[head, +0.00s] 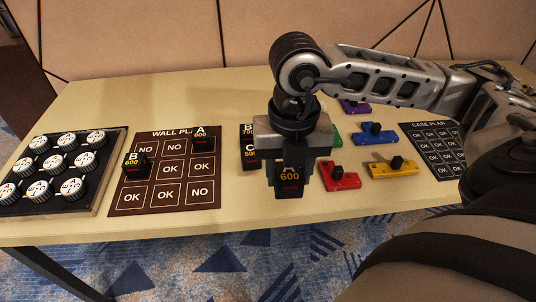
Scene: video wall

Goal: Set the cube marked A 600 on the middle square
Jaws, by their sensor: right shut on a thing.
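My right gripper (290,186) points down with its fingers shut on a black cube marked A 600 (289,178), near the middle of the table's front half. I cannot tell whether the cube's base touches the table. The brown wall plan board (213,201) lies to its left with three rows of squares. The middle square (169,171) reads OK and is bare. Another cube marked A 600 (202,138) stands on the top right square. A cube marked B 600 (133,163) stands on the middle row's left square. My left gripper is out of view.
Black cubes marked B and C 500 (249,153) stand between the board and my gripper, partly hidden. A tray of white knobs (100,165) is at left. Red (340,178), yellow (391,171) and blue (375,134) pieces and the case plan (428,148) are at right.

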